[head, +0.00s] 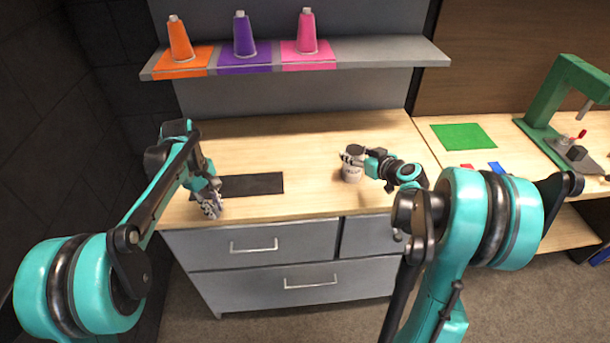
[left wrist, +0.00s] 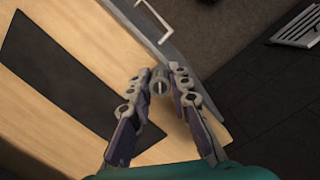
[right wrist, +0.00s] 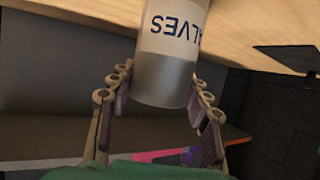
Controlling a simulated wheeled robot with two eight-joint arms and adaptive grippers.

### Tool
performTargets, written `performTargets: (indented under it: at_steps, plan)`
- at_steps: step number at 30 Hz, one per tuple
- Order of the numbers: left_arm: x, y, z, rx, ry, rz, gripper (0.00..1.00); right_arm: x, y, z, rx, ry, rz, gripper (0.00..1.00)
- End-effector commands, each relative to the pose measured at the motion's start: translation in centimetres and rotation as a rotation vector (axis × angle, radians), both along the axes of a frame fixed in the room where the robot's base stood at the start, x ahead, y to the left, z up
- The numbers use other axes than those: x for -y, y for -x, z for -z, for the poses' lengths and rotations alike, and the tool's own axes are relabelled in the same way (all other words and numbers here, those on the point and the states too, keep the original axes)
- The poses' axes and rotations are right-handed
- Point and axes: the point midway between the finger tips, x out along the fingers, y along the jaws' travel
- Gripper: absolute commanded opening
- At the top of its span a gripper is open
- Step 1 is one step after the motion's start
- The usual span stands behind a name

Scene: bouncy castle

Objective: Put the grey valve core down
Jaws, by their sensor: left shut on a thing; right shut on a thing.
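The grey valve core (left wrist: 160,86) is a small grey cylinder between the fingertips of my left gripper (left wrist: 161,80) in the left wrist view. That gripper (head: 210,207) is shut on it near the counter's front edge, beside the left end of the black mat (head: 262,184). In the head view the core is too small to make out. My right gripper (right wrist: 154,82) is shut around a white container (right wrist: 168,62) with dark lettering that reads "VALVES" upside down. In the head view the container (head: 351,174) is at the wooden counter's right part.
The wooden counter (head: 310,150) is bare between the mat and the container. A grey shelf (head: 385,53) above holds orange (head: 181,41), purple (head: 243,36) and pink (head: 306,33) cones. A green press (head: 560,95) and green mat (head: 464,137) are at right.

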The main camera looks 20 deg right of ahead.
Motion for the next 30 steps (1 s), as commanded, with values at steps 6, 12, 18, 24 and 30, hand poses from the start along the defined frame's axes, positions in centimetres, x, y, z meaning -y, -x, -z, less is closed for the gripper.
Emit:
performTargets:
  at_steps: [6,12,18,24,30]
  plan:
    - [10.7,-6.4,-3.8,0.0,0.002,-0.262,0.0,0.0,0.0,0.0,0.0,0.0,0.0,0.16]
    - [20.4,-7.4,-6.9,-0.001,0.002,-0.523,0.0,0.0,0.0,0.0,0.0,0.0,0.0,0.16]
    - [25.7,-6.0,-8.3,-0.001,0.002,-0.691,0.0,0.0,0.0,0.0,-0.001,0.0,0.0,0.16]
    - [26.6,-5.8,-8.1,0.0,0.001,-0.729,0.0,0.0,0.0,0.1,-0.001,0.0,0.0,0.16]
    - [26.6,-5.7,-5.9,0.0,0.001,-0.73,0.0,0.0,0.0,0.1,-0.001,0.0,0.0,0.16]
